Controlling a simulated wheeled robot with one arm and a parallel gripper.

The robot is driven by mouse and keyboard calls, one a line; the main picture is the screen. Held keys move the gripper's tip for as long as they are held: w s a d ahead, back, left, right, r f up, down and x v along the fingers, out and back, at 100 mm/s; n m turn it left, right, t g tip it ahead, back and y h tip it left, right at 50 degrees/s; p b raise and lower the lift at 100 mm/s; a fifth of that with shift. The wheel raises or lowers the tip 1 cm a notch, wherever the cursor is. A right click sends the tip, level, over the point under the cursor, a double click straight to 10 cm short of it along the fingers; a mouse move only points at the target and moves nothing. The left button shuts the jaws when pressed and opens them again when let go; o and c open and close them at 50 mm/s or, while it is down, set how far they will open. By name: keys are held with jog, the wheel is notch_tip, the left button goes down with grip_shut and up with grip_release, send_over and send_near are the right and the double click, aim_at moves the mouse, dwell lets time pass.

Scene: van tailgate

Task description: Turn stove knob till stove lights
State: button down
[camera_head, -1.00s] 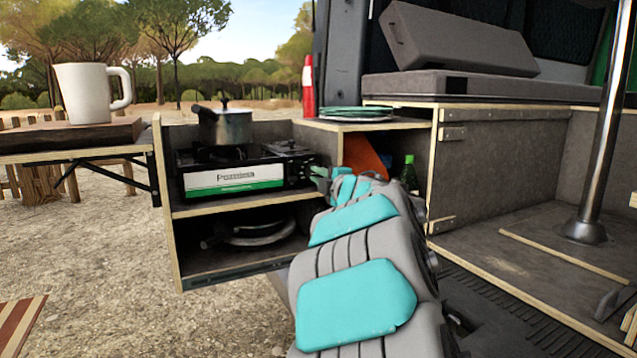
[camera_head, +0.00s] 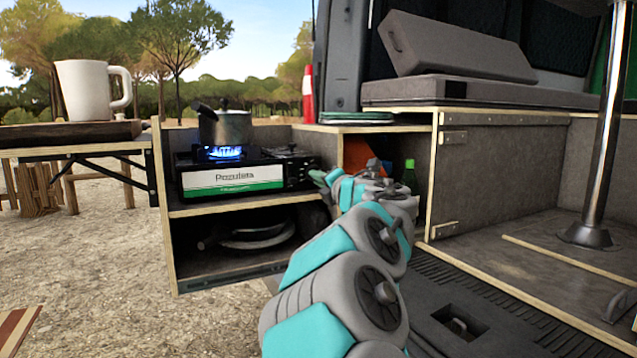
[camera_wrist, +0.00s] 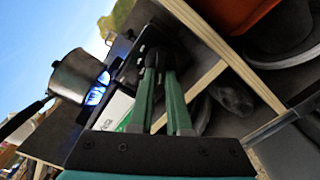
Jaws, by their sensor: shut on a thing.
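The camping stove (camera_head: 235,178) sits on the upper shelf of the pull-out unit, its front showing a white and green label. A blue flame (camera_head: 222,153) burns under the metal pot (camera_head: 232,128); the flame also shows in the wrist view (camera_wrist: 97,90). My gripper (camera_head: 314,176) is at the right end of the stove's front. In the wrist view its green fingers (camera_wrist: 158,72) are shut on the dark stove knob (camera_wrist: 152,56), which is mostly hidden by the fingertips. In the head view the knob is hidden behind my gripper.
A white mug (camera_head: 86,92) stands on the table at the left. Pans (camera_head: 255,235) lie on the lower shelf. A green bottle (camera_head: 409,175) stands in the compartment right of my arm.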

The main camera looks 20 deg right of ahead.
jog(key=shift+f, duration=0.15)
jog(key=c, duration=0.9)
grip_release()
jog(key=shift+o, duration=0.2)
jog(key=s, duration=0.7)
jog(key=shift+s+p, duration=0.3)
jog(key=shift+s, duration=0.1)
jog(key=shift+d, duration=0.1)
